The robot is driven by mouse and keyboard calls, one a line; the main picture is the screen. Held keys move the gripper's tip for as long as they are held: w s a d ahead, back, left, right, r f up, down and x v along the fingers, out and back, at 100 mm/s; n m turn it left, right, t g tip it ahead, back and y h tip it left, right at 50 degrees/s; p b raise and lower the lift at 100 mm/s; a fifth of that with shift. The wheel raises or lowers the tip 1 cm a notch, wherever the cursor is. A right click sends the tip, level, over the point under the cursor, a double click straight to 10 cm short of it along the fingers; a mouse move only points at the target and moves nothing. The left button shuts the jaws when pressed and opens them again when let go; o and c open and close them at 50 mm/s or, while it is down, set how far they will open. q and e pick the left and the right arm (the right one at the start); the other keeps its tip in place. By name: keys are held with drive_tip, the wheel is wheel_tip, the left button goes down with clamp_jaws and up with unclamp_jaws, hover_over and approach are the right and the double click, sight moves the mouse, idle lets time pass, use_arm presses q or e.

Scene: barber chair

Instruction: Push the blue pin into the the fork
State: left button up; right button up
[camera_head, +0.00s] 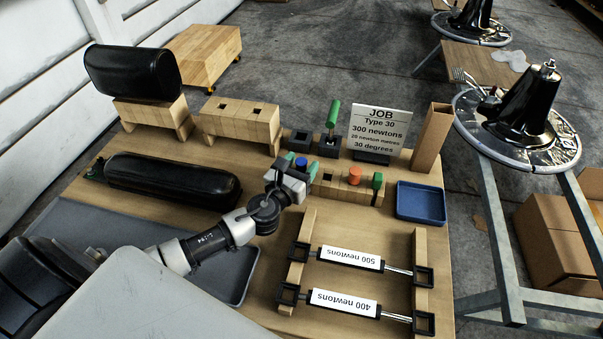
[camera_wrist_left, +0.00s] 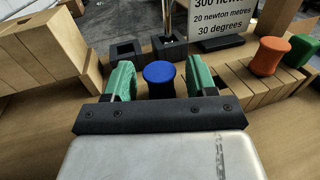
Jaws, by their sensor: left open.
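The blue pin (camera_head: 301,162) has a round top and stands at the left end of the slotted wooden block, partly hidden by my gripper in the head view. My left gripper (camera_head: 301,166) is open, with its green-padded fingers on either side of the pin. In the left wrist view the blue pin (camera_wrist_left: 159,73) shows between the fingers, with a gap on each side. A pronged metal piece that looks like a fork (camera_head: 462,76) is beside the chair base (camera_head: 523,110) at the upper right; its details are too small to tell. My right gripper is not in view.
An orange pin (camera_head: 354,175) and a green one (camera_head: 377,181) are right of the blue pin. Behind stand dark square holders (camera_head: 329,148), one with a green-handled tool (camera_head: 333,114), and a JOB sign (camera_head: 379,129). A blue tray (camera_head: 421,203) and two labelled cylinders (camera_head: 349,258) are nearby.

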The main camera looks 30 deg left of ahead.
use_arm(q)
drive_tip(key=shift+c, duration=0.2)
drive_tip(key=shift+w, duration=0.1)
drive_tip(key=c, duration=1)
drive_tip(key=shift+r, duration=0.1)
